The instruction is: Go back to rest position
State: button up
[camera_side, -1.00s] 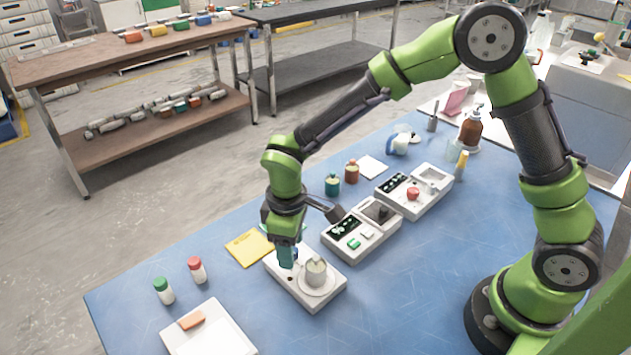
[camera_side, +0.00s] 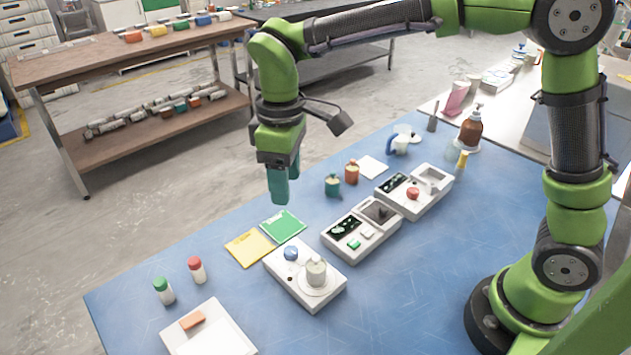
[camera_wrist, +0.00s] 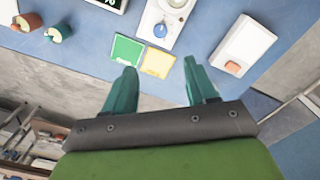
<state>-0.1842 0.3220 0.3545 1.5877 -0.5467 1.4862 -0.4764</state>
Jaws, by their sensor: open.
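My gripper (camera_side: 279,188) hangs in the air above the back edge of the blue table, fingers pointing down. In the wrist view its two teal fingers (camera_wrist: 162,92) stand wide apart with nothing between them. Below it lie a green card (camera_side: 283,226) and a yellow card (camera_side: 250,247). In front of the cards is a white device (camera_side: 318,296) with a blue knob (camera_side: 291,253) and a grey round cup (camera_side: 316,271) on a disc. The gripper is clear of all of these.
Two more white devices (camera_side: 345,246) (camera_side: 428,180) stand to the right. Red- and green-capped shakers (camera_side: 197,270) (camera_side: 164,291) and a white tray (camera_side: 215,338) are at the front left. The air around my gripper is free.

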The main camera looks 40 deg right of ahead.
jog(key=shift+r, duration=0.3)
jog(key=s+d+r+m+t+y, duration=0.1)
jog(key=s+d+r+m+t, duration=0.1)
jog(key=s+d+m, duration=0.3)
jog(key=s+d+r+m+t+y, duration=0.1)
jog(key=s+d+m+t, duration=0.4)
jog(key=s+d, duration=0.4)
jog(key=shift+d+r+m, duration=0.4)
jog(key=shift+d+m, duration=0.1)
jog(key=shift+d, duration=0.4)
